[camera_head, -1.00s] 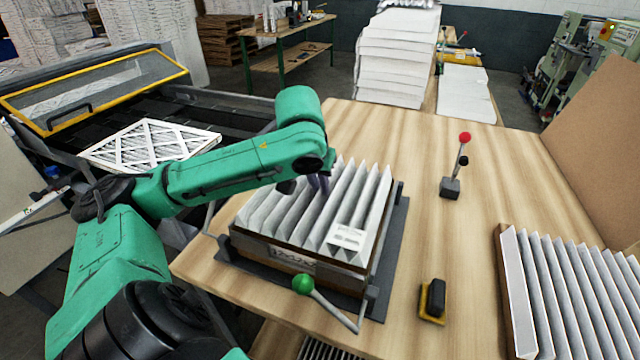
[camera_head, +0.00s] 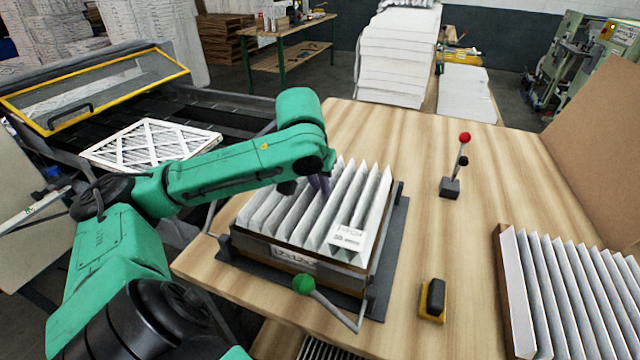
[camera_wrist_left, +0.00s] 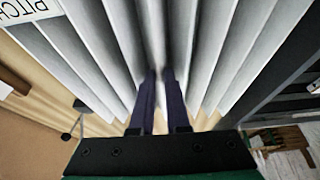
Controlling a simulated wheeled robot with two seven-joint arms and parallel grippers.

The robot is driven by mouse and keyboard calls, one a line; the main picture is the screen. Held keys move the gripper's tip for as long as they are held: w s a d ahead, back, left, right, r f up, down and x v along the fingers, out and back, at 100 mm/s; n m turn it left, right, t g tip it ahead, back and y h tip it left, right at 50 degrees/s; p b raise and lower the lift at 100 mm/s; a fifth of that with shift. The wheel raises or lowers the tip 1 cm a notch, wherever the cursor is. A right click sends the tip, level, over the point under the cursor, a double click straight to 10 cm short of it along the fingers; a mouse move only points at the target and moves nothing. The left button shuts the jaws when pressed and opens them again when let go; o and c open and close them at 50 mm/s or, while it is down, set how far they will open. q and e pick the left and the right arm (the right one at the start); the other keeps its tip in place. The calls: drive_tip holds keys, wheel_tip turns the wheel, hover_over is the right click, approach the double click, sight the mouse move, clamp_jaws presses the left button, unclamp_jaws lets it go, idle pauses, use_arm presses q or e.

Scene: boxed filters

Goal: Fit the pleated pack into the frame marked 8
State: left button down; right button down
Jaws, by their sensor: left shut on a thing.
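The white pleated pack (camera_head: 372,205) sits level at the brown frame (camera_head: 285,253) in the head view, its pleats standing above the frame's rim. How deep it sits is hard to tell. A white label (camera_head: 349,238) lies on its near right corner; the wrist view shows part of it, reading "PITCH" (camera_wrist_left: 28,10). The printing on the frame's front is too small to read surely, and I cannot make out an 8. My left gripper (camera_head: 318,186) is shut on a pleat near the pack's middle; its dark fingers (camera_wrist_left: 159,88) show in the wrist view. My right gripper is out of view.
The frame rests in a dark fixture (camera_head: 398,235) with a green-knobbed lever (camera_head: 303,284) in front. Another framed pleated pack (camera_head: 575,290) lies at right. A black and yellow block (camera_head: 433,300) and a red-knobbed lever (camera_head: 462,150) stand on the wooden table (camera_head: 400,140).

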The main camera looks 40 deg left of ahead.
sight(320, 200)
use_arm(q)
drive_tip(key=shift+f+b, duration=1.85)
drive_tip(key=shift+f, duration=0.45)
drive_tip(key=c, duration=1.2)
unclamp_jaws()
wheel_tip(320, 200, up, 5)
drive_tip(key=p, duration=0.5)
drive_tip(key=shift+f, duration=0.15)
